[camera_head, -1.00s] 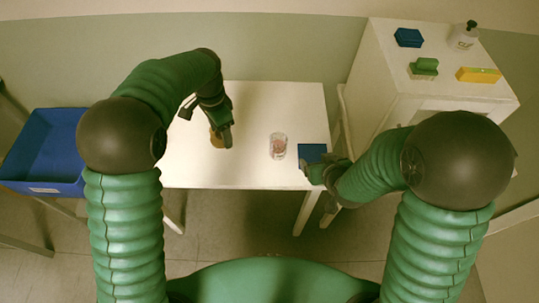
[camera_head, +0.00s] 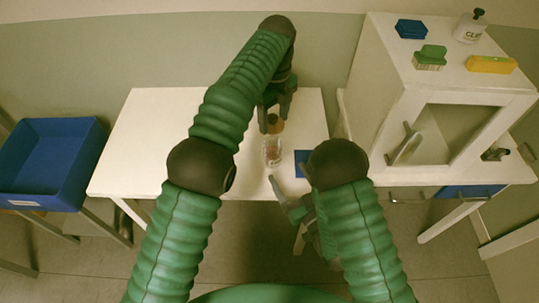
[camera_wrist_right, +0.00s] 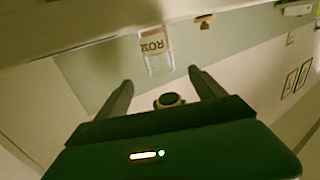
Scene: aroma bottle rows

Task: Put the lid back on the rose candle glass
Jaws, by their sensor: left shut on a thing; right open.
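The rose candle glass (camera_head: 272,153) stands on the white table, clear with pinkish contents. Its "ROS" label shows in the right wrist view (camera_wrist_right: 155,55). My left gripper (camera_head: 275,112) is shut on the round tan lid (camera_head: 275,126), just behind the glass in the head view. In the right wrist view a tan piece (camera_wrist_right: 204,24), probably the lid, shows apart from the glass, to its right. My right gripper (camera_head: 284,196) is open and empty at the table's front edge, in front of the glass; its fingers (camera_wrist_right: 164,88) show spread in the wrist view.
A blue square (camera_head: 301,164) lies right of the glass, partly hidden by my right arm. A white cabinet (camera_head: 400,105) stands on the right with a blue block, green brush, yellow box and pump bottle on top. A blue bin (camera_head: 45,195) is at left. The table's left half is clear.

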